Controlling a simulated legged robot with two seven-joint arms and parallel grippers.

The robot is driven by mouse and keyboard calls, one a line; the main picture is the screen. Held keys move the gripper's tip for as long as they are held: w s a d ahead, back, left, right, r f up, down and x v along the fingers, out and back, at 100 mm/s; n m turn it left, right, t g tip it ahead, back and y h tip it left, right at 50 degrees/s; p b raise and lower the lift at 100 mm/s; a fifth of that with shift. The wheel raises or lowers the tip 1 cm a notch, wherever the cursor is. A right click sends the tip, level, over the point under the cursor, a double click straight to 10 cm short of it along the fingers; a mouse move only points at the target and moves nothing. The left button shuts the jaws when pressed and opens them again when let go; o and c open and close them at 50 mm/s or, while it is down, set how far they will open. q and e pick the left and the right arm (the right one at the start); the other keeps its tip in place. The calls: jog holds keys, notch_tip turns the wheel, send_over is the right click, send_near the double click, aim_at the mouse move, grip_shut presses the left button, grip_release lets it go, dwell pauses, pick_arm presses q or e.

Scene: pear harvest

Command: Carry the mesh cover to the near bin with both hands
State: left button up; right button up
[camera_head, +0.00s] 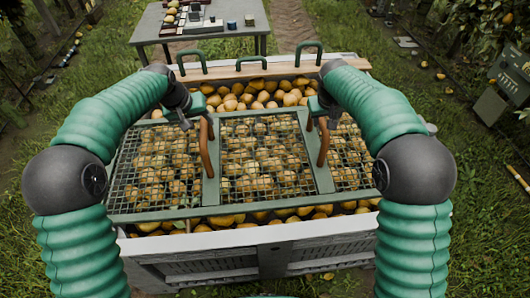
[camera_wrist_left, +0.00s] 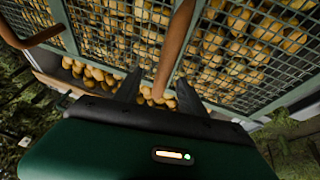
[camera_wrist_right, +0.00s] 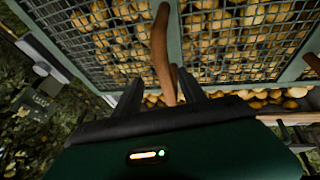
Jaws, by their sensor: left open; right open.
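The mesh cover (camera_head: 212,192) has a green frame, wire panels and two upright brown handles. It lies over the pears in the near bin (camera_head: 250,236), a pale crate. Pears show past its front and back edges. My left gripper (camera_head: 190,112) is at the left handle (camera_head: 205,150); in the left wrist view that handle (camera_wrist_left: 175,45) passes between the open fingers (camera_wrist_left: 158,92). My right gripper (camera_head: 322,112) is at the right handle (camera_head: 323,145); in the right wrist view this handle (camera_wrist_right: 160,45) stands between its open fingers (camera_wrist_right: 160,92). Finger contact is unclear.
A grey-green box (camera_head: 505,80) stands at the right. Grass lies on both sides.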

aim_at(206, 130)
pick_arm(q)
jog(key=x, duration=0.5)
jog(key=a+x, duration=0.1)
jog(key=x, duration=0.1)
jog(key=shift+w+d+f, duration=0.1)
jog(key=shift+w+f, duration=0.05)
jog(key=shift+f, duration=0.2)
pick_arm(e)
jog(key=x, duration=0.5)
jog(key=a+x, duration=0.1)
jog(key=x, duration=0.1)
jog(key=shift+w+f, duration=0.2)
pick_arm(q)
jog(key=shift+w+d+f, duration=0.15)
jog(key=shift+d+f, duration=0.05)
jog(key=shift+f, duration=0.15)
pick_arm(e)
jog(key=shift+w+d+f, duration=0.15)
jog(key=shift+d+f, duration=0.2)
pick_arm(q)
jog(key=shift+c, duration=0.2)
pick_arm(e)
jog(key=shift+a, duration=0.1)
jog(key=shift+c, duration=0.2)
